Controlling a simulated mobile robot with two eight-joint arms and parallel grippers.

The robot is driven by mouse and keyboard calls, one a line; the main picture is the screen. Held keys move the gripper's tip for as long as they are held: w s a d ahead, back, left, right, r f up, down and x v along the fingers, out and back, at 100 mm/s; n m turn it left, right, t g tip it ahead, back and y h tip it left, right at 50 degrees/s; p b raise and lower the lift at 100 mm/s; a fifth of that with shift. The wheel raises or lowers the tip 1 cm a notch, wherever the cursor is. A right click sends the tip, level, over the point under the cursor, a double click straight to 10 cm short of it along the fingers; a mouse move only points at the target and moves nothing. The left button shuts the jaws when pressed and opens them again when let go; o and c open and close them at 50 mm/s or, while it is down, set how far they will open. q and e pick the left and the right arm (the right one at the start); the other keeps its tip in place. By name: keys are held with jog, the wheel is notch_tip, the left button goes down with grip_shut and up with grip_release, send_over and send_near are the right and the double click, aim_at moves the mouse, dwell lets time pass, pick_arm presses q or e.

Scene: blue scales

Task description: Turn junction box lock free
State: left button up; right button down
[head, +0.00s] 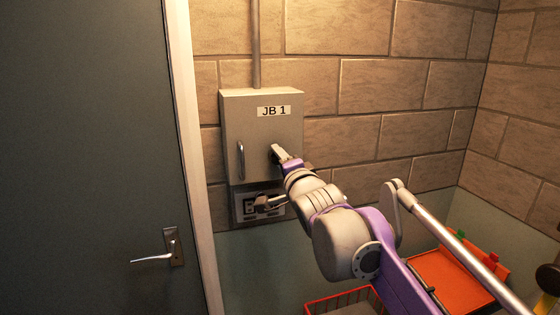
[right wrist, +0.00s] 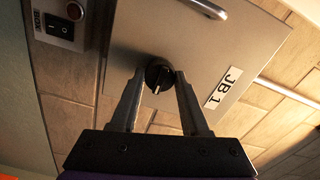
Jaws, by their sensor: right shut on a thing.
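The grey junction box (head: 262,125), labelled JB 1, hangs on the brick wall with its door closed. Its lock, a black round knob (right wrist: 158,73) with a white mark, shows in the right wrist view on the door's face. The white mark points toward the bottom of that picture. My right gripper (head: 277,151) is at the box door and hides the lock in the head view. In the right wrist view, the right gripper's fingers (right wrist: 159,80) are on either side of the knob, shut on it. I do not see my left gripper.
A bar handle (head: 241,160) is on the box door's left. A switch panel (head: 245,212) is below the box, partly covered by a grey shape. A dark door (head: 90,120) with a lever handle (head: 155,259) is at left. A red wire basket (head: 345,302) and red tray (head: 445,278) are lower right.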

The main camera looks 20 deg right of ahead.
dwell(0.4)
jog(key=shift+c, duration=1.9)
grip_release()
jog(key=s+b, duration=0.1)
jog(key=s, duration=0.9)
jog(key=shift+s+d, duration=0.2)
jog(key=shift+s, duration=0.2)
